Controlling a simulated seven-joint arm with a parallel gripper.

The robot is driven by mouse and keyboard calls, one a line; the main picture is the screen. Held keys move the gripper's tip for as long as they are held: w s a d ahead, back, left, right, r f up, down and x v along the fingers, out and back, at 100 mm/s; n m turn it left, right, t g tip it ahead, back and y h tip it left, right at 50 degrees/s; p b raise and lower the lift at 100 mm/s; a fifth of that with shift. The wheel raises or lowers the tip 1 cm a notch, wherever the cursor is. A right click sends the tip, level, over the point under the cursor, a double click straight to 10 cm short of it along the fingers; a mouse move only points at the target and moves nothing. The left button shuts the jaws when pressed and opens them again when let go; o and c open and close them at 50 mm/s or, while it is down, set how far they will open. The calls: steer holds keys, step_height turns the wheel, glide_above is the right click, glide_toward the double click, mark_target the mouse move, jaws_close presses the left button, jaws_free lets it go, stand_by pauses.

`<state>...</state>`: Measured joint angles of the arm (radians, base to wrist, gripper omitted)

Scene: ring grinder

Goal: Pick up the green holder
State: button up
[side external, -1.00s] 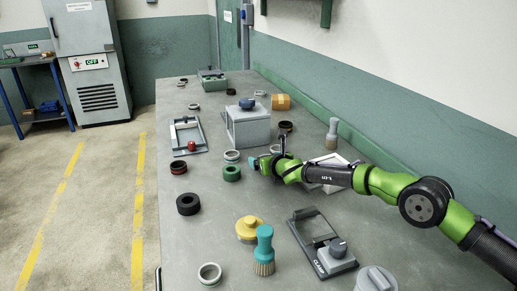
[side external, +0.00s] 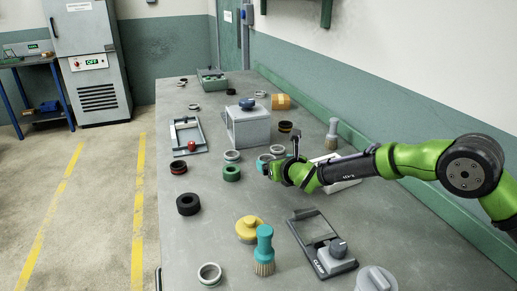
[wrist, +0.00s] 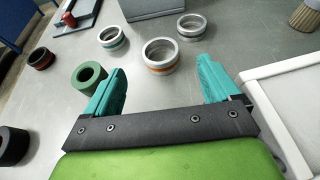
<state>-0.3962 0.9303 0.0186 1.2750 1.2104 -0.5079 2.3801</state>
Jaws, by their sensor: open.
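The green holder (side external: 231,173) is a short, thick ring with a round hole, standing on the grey workbench left of my gripper (side external: 265,167). In the wrist view the green holder (wrist: 89,76) is just left of the left teal finger, which covers part of its right side. My gripper (wrist: 163,75) is open, with nothing between its fingers. It points toward two metal rings beyond the fingertips, one with an orange band (wrist: 160,56) and one with a teal band (wrist: 113,38).
A white tray (wrist: 290,100) lies close right of my gripper. A yellow round piece (side external: 248,229) and teal brush (side external: 264,245) stand nearer the camera.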

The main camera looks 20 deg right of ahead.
steer(key=v, duration=0.3)
steer(key=shift+s+r, duration=0.2)
steer(key=shift+s, duration=0.05)
steer(key=s+d+r+n+g+y, duration=0.15)
steer(key=s+d+r+n, duration=0.25)
steer(key=s+r+n, duration=0.45)
steer(key=s+d+r+n+g+y, duration=0.1)
steer(key=s+d+r+n+y, duration=0.1)
steer(key=s+d+r+n, duration=0.5)
steer(key=s+d+n+g, duration=0.2)
steer(key=s+d+n, duration=0.1)
steer(key=s+n, duration=0.7)
steer(key=s, duration=0.4)
steer(key=shift+s+d+r+n, duration=0.15)
steer(key=shift+s+r+n, duration=0.05)
steer(key=shift+s+n, duration=0.2)
steer(key=s+d+f+n, duration=0.1)
steer(key=s+n, duration=0.1)
steer(key=s, duration=0.1)
steer(key=s+d+f+n+g+h, duration=0.1)
steer(key=s, duration=0.2)
steer(key=s+d+f+n+g, duration=0.1)
steer(key=s+f+n, duration=0.1)
steer(key=s, duration=0.2)
steer(key=shift+s+d+n+h, duration=0.1)
steer(key=shift+d+n+h, duration=0.15)
steer(key=shift+n, duration=0.1)
steer(key=shift+c, duration=0.2)
